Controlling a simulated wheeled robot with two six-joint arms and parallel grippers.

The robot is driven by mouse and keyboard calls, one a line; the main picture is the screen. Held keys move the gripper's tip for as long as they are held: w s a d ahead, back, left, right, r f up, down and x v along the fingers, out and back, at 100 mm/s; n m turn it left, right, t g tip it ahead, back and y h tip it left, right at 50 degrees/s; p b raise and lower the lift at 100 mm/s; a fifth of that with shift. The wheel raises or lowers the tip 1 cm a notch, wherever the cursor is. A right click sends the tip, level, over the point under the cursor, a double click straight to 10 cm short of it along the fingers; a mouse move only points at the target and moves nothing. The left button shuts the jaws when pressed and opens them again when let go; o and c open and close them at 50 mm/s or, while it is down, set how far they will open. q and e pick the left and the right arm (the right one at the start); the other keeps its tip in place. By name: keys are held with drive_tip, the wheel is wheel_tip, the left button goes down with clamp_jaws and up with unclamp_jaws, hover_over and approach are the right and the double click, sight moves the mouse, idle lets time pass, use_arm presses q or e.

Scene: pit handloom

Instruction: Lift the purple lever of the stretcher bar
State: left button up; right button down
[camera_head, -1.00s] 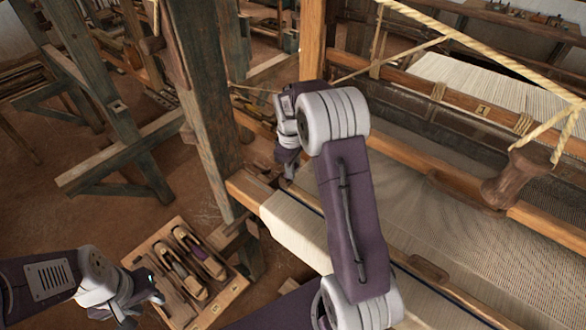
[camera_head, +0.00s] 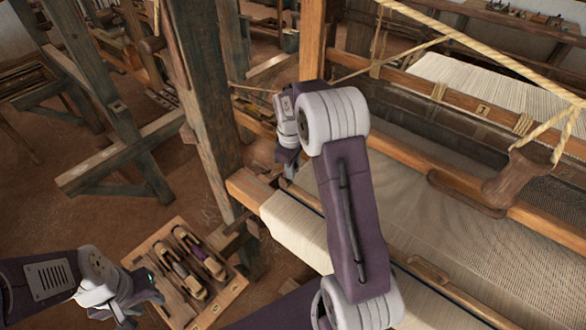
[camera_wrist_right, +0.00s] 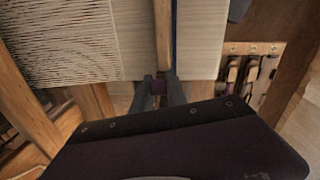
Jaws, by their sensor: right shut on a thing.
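My right gripper (camera_head: 287,172) is at the left end of the woven cloth (camera_head: 300,231), partly behind my own wrist in the head view. In the right wrist view, its two dark fingers (camera_wrist_right: 159,90) are shut on the small purple lever (camera_wrist_right: 158,87), which shows between the tips. The wooden stretcher bar (camera_wrist_right: 163,38) runs away from the fingers over the pale cloth, and part of it shows in the head view (camera_head: 432,270). My left gripper (camera_head: 142,305) hangs at lower left, beside the shuttle tray and away from the bar; its finger gap is unclear.
A wooden tray (camera_head: 237,285) with several shuttles stands at lower left. A thick loom post (camera_head: 200,100) rises left of my right gripper. Ropes (camera_head: 490,55) and a wooden handle (camera_head: 520,175) hang over the cloth at right. Open floor lies at far left.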

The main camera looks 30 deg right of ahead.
drive_tip(key=shift+f, duration=0.2)
drive_tip(key=t+b, duration=0.1)
drive_tip(key=b, duration=0.1)
drive_tip(key=s+f+b, duration=0.1)
drive_tip(key=b, duration=0.1)
drive_tip(key=shift+s+d+t+y+b, duration=0.1)
drive_tip(key=shift+d+t+y+b, duration=0.15)
drive_tip(key=shift+t+y+b, duration=0.15)
drive_tip(key=shift+r, duration=0.25)
drive_tip(key=c, duration=1.3)
unclamp_jaws()
drive_tip(key=b+v, duration=0.1)
drive_tip(key=v, duration=0.8)
drive_tip(key=shift+s+d, duration=0.1)
